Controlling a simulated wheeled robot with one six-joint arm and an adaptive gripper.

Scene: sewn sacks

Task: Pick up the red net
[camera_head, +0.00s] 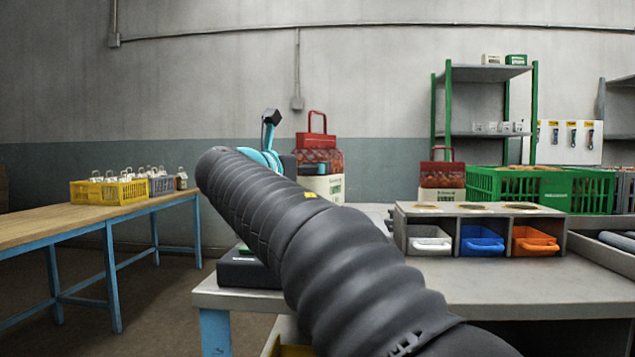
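Two red net sacks with red loop handles show in the head view. One red net (319,160) stands on a white block near the middle, just right of my gripper in the picture. The other red net (442,176) stands further right, also on a pale block. My arm in its black ribbed sleeve crosses the foreground and hides part of the table. My gripper (270,122) shows only partly, as a dark and teal shape beyond the sleeve's end. Its fingers are too hidden to tell open from shut. I cannot tell whether it touches the nearer net.
The grey workbench (530,292) holds a bin rack with white, blue (481,243) and orange bins, and a green crate (515,186). A green-posted shelf (487,73) stands behind. A wooden table (60,226) at left carries a yellow crate (108,191) of bottles.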

